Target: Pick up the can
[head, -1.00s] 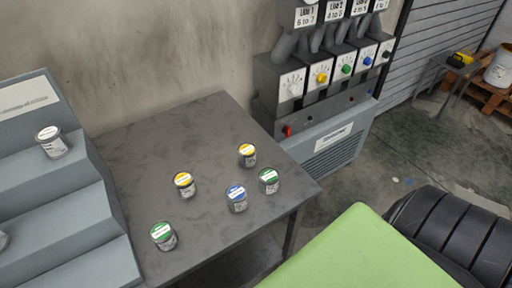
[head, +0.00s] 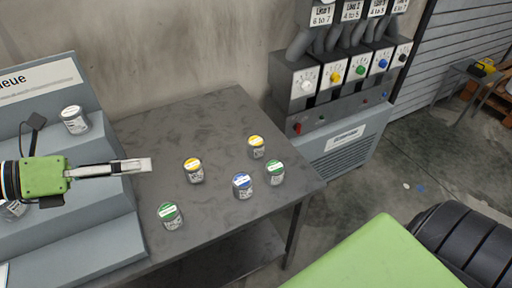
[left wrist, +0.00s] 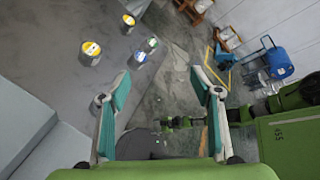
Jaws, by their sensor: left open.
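Several small cans stand upright on the dark grey table. In the head view they are a yellow-lidded can (head: 193,171) nearest my gripper, a green-lidded can (head: 171,216) at the front left, a blue-lidded can (head: 243,186), a second green-lidded can (head: 275,173) and a farther yellow-lidded can (head: 256,147). A white-lidded can (head: 74,120) stands on the stepped rack. My left gripper (head: 147,165) is above the rack and the table's left side, open and empty. In the left wrist view its fingers (left wrist: 160,82) are spread, and cans, including a yellow-lidded one (left wrist: 90,52), lie beyond them, apart.
The grey stepped rack (head: 100,210) adjoins the table's left side. A dispenser cabinet (head: 345,140) with coloured knobs stands behind the table's right end. The table (head: 200,120) is bare toward the back wall. A small side table (head: 470,75) is far right.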

